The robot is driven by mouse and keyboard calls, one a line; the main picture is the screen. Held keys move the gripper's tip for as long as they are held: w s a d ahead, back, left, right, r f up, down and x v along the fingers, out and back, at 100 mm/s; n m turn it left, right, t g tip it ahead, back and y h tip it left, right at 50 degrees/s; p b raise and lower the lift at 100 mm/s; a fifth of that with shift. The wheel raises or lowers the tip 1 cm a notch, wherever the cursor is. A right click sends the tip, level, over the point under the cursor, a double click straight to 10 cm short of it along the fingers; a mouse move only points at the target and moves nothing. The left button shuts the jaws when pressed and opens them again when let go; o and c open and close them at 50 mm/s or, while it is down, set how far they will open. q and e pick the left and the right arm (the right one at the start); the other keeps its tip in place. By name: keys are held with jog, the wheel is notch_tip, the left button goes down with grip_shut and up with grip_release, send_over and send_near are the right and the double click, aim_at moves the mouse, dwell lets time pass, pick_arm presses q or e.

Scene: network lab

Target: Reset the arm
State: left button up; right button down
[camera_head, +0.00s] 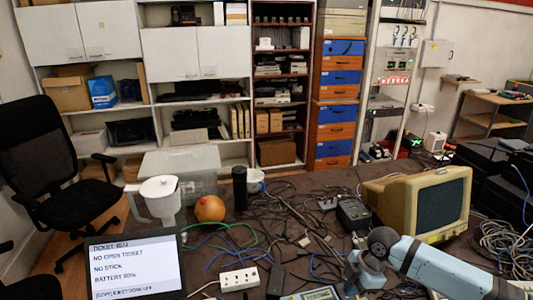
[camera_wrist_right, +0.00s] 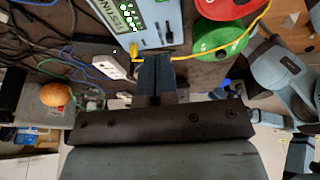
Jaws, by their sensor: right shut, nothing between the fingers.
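My right arm (camera_head: 430,262) comes in from the lower right in the head view and reaches over the cluttered table. In the wrist view my right gripper (camera_wrist_right: 155,78) points toward the table, its two dark fingers together with nothing between them. A blue-grey testing device with a lit screen (camera_wrist_right: 140,18) lies just beyond the fingertips. A yellow cable (camera_wrist_right: 215,50) runs close by the fingertips; I cannot tell whether it touches them. My left gripper is in neither view.
An old beige monitor (camera_head: 420,203) stands right of centre behind my arm. A white pitcher (camera_head: 160,198), an orange round fruit (camera_head: 210,208) and a black cylinder (camera_head: 240,188) stand left. Loose cables and a white power strip (camera_head: 239,279) crowd the table. A screen (camera_head: 128,268) fills the lower left.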

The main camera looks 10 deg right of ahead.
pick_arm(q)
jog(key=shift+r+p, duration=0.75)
pick_arm(e)
jog(key=s+a+f+m+t, duration=0.2)
jog(key=s+a+m, duration=0.2)
jog(key=s+a+f+m+t+y+p, duration=0.1)
jog(key=s+a+f+m+t, duration=0.1)
jog(key=s+a+m+t, duration=0.1)
jog(key=s+a+f+m+t+y+p, duration=0.1)
jog(key=s+a+f+m+t, duration=0.2)
jog(key=s, duration=0.4)
jog(key=shift+a+m, duration=0.8)
jog(key=shift+a, duration=0.2)
pick_arm(q)
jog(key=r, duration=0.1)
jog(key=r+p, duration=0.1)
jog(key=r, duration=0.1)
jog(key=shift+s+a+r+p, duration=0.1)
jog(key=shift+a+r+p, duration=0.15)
jog(key=shift+p, duration=0.05)
pick_arm(e)
jog(key=s+d+m+t+h, duration=0.2)
jog(key=s+d+m+t, duration=0.1)
jog(key=s, duration=0.5)
jog(key=shift+d+m, duration=0.7)
jog(key=shift+m, duration=0.1)
